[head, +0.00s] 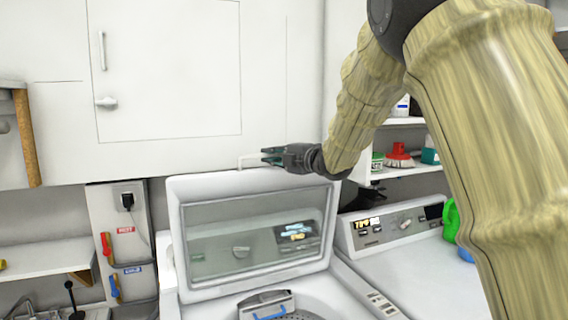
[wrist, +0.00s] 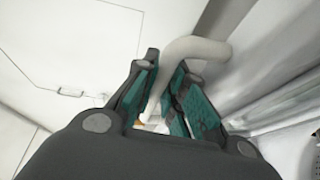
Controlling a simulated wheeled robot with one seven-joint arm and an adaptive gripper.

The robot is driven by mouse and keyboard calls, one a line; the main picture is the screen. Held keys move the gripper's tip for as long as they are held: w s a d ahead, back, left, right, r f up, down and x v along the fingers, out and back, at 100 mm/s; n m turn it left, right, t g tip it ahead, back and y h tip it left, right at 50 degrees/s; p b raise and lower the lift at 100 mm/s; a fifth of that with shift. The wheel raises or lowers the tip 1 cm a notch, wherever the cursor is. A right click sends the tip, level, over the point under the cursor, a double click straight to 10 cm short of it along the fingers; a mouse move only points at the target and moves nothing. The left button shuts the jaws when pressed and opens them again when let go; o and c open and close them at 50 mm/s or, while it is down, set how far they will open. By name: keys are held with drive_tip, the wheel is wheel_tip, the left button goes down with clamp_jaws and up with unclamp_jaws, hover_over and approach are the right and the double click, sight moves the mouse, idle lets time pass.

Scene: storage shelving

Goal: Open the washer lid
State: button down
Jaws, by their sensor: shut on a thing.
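The washer lid (head: 175,225) stands raised, nearly upright, above the open washer tub (head: 290,314) in the head view. A white bent handle (head: 245,158) shows at the lid's top edge. My gripper (head: 268,156) is at this handle, with its fingers pointing left. In the wrist view, the handle (wrist: 195,47) curves down between the teal finger pads of my gripper (wrist: 163,92), which is shut on it. Part of the handle is hidden by the fingers.
A white wall cabinet (head: 170,70) is close behind the lid and gripper. A second appliance (head: 415,270) with a control panel stands to the right, with green and blue bottles on it. Shelves (head: 405,172) with several containers are behind my arm. A utility panel (head: 122,240) is at left.

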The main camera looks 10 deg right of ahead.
drive_tip(key=shift+s+f, duration=0.1)
drive_tip(key=shift+s, duration=0.25)
drive_tip(key=c, duration=1.7)
unclamp_jaws()
drive_tip(key=shift+c, duration=0.2)
drive_tip(key=shift+d, duration=0.1)
drive_tip(key=v, duration=1.2)
